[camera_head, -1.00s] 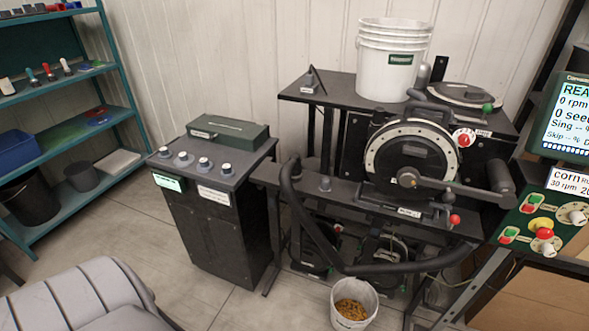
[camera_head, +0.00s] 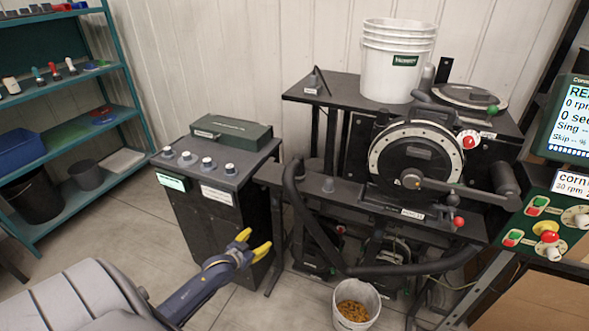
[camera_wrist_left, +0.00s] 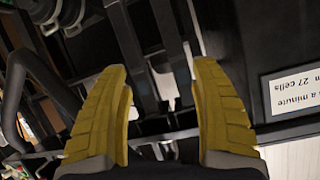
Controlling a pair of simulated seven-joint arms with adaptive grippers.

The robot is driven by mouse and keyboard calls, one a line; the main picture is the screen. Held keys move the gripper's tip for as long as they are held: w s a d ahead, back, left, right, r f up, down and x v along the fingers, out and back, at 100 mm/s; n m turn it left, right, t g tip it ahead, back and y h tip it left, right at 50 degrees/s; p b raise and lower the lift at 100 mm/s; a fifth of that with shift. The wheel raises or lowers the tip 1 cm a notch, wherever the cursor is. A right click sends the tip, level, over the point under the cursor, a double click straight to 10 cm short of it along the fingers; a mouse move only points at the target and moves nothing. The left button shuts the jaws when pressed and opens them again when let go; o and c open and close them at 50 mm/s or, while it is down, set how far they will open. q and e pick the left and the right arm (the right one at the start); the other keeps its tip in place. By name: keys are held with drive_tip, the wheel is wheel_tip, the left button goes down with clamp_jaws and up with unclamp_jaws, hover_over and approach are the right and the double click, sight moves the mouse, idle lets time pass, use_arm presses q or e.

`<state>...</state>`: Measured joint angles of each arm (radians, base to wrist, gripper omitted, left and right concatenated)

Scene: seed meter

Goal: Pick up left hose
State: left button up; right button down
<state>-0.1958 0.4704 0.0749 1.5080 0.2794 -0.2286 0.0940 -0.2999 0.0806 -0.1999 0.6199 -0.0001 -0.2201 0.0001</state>
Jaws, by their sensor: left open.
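A thick black hose (camera_head: 322,245) runs down from the left end of the machine's front rail, bends near the floor and sweeps right below the machine. Its curved upper part also shows at the left of the left wrist view (camera_wrist_left: 14,90). My left gripper (camera_head: 252,246) has yellow fingers and is open and empty. It is to the left of the hose and apart from it, in front of the dark control cabinet. In the left wrist view its fingers (camera_wrist_left: 163,105) are spread with nothing between them. My right gripper is not in view.
The control cabinet (camera_head: 215,182) with knobs stands just behind my left gripper. The seed meter (camera_head: 412,155) sits on a dark metal stand. A bucket of yellow seed (camera_head: 372,318) stands on the floor below the hose. A grey seat (camera_head: 75,295) is at lower left.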

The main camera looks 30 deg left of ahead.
use_arm(q)
drive_tip(key=w+r+t, duration=0.3)
drive_tip(key=w+r, duration=0.1)
drive_tip(key=r, duration=1)
drive_tip(key=n+t+h, duration=0.1)
drive_tip(key=t+h, duration=0.1)
approach(298, 164)
drive_tip(key=s+a+f, duration=0.2)
drive_tip(key=s, duration=0.2)
drive_tip(key=shift+w+f, duration=0.15)
drive_tip(key=shift+w, duration=4.05)
drive_tip(key=shift+w+f, duration=0.15)
drive_tip(key=shift+w, duration=4.1)
drive_tip(key=shift+c, duration=0.5)
clamp_jaws()
